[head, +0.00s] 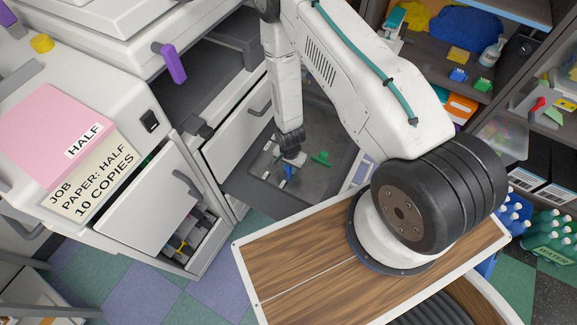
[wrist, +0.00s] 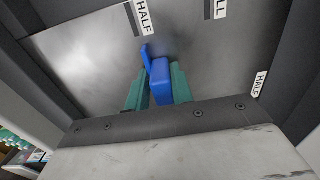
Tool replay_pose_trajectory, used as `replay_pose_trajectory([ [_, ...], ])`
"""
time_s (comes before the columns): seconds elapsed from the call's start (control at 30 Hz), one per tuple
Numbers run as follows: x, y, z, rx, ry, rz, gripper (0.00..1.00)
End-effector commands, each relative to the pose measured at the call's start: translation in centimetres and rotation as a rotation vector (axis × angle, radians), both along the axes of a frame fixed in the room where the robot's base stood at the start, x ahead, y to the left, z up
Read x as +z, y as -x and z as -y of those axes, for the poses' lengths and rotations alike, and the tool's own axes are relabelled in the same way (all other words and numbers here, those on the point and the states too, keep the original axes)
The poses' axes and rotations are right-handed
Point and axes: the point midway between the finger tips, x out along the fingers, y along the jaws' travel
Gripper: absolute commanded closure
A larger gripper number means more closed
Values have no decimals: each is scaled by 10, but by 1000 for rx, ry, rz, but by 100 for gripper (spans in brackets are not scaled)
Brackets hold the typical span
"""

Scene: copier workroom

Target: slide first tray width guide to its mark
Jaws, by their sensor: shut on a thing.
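The pulled-out paper tray (head: 330,185) shows in the head view, below the copier. My gripper (head: 287,162) reaches down into it. A small blue width guide (head: 288,172) stands at my fingertips. In the wrist view my gripper (wrist: 158,88) has its teal fingers shut on either side of the blue guide (wrist: 161,78). A HALF label (wrist: 143,17) with a dark mark lies on the tray floor beyond the guide, slightly left. Another label ending in LL (wrist: 220,8) is cut off at the top. A second HALF label (wrist: 260,84) is to the right.
A green piece (head: 321,158) stands in the tray, right of my gripper. A job card (head: 95,185) on the copier reads HALF, 10 copies. A purple handle (head: 173,62) is above left. A lower drawer (head: 185,245) stands open at left. Shelves with supplies are at right.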

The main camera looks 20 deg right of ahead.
Motion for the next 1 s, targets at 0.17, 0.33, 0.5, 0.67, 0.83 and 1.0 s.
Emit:
replay_pose_trajectory([
  [0.17, 0, -1, 0, 0, 0, 1, 60],
  [0.33, 0, -1, 0, 1, 0, 1, 60],
  [0.5, 10, -2, 0, 1, 0, 4, 60],
  [0.67, 36, -2, 0, 0, 0, 4, 60],
  [0.83, 62, -2, 0, 0, 0, 4, 60],
  [1.0, 76, -1, 0, 0, 0, 2, 60],
])
